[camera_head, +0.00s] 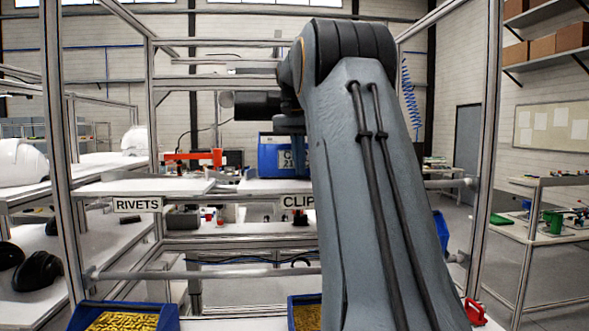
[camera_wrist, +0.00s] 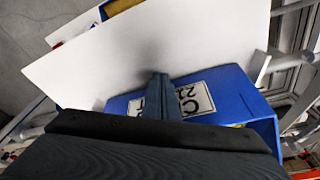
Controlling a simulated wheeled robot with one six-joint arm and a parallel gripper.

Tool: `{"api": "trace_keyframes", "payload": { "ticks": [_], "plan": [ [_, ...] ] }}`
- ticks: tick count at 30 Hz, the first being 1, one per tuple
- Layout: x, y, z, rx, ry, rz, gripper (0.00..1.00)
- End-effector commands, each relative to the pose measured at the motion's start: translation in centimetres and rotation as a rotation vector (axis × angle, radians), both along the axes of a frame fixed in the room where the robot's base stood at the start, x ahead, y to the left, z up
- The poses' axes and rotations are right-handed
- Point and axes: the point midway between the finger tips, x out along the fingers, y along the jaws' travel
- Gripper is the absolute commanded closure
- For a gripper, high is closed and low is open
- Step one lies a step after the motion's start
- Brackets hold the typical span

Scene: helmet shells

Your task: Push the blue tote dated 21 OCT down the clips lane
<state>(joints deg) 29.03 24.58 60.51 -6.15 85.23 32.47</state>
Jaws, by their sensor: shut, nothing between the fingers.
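The blue tote (camera_head: 268,142) stands on the white surface behind the CLIPS sign (camera_head: 297,202), whose right end is hidden by my arm. Its white label (camera_head: 284,160) is partly covered, with "O" and "21" showing. In the wrist view the tote (camera_wrist: 236,94) shows a white label (camera_wrist: 201,98) with part of "OCT" and "21", upside down. My gripper (camera_wrist: 158,82) is shut and empty, its fingers in front of the label and covering part of it. I cannot tell whether they touch the tote.
A RIVETS sign (camera_head: 137,205) marks the white shelf to the left. Blue bins with yellow parts stand low in front, one at left (camera_head: 75,316) and one in the middle (camera_head: 293,318). Metal frame posts (camera_head: 484,150) flank my arm. A bare white panel (camera_wrist: 130,55) lies beside the tote.

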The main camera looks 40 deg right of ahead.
Motion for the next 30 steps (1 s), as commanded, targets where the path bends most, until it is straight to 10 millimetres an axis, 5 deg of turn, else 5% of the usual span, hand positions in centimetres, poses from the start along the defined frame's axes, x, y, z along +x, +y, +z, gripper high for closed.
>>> {"api": "trace_keyframes", "payload": {
  "ticks": [8,30],
  "plan": [
    [0.2,-0.1,0.6,0.0,-0.001,0.0,1.0],
    [-1.8,1.1,6.9,-0.001,0.0,0.0,1.0]
  ]
}}
